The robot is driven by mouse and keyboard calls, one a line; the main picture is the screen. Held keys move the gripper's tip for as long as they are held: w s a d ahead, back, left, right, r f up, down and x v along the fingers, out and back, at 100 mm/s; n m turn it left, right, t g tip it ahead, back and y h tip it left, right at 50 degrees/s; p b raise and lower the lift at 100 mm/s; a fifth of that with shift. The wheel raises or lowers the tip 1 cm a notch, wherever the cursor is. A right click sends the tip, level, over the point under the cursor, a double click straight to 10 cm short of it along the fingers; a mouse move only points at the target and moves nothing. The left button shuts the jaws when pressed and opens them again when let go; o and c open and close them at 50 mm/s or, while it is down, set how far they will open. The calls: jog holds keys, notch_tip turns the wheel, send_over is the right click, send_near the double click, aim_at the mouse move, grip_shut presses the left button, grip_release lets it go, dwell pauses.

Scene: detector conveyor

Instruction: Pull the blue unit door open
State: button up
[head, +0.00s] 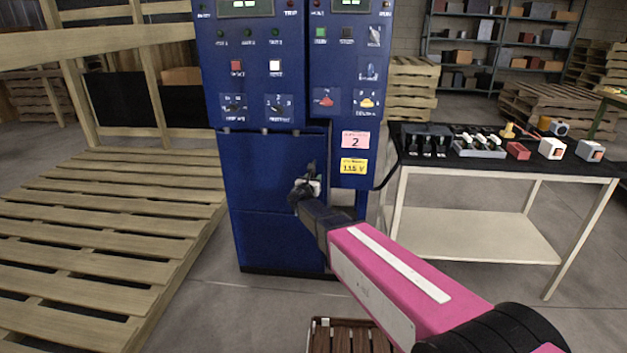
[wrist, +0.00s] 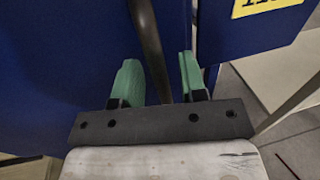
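The blue unit (head: 215,70) stands in the centre of the head view. Its plain blue door (head: 262,165) is below the control panel and looks shut or nearly so. The door also fills the left of the wrist view (wrist: 60,60). A dark bar handle (wrist: 150,45) runs down the door near its right edge. My gripper (head: 306,186) is at the door's right side. In the wrist view its green fingertips (wrist: 158,80) stand apart, one on each side of the handle, with visible gaps. The handle is mostly hidden behind my gripper in the head view.
A black-topped table (head: 440,166) with switches and small boxes stands close on the right. A wooden pallet platform (head: 100,220) lies on the left. A slatted brown crate (head: 345,338) is on the floor in front. Bare floor (head: 250,310) lies before the unit.

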jog(key=shift+w, duration=0.25)
grip_shut()
jog(key=shift+s, duration=0.1)
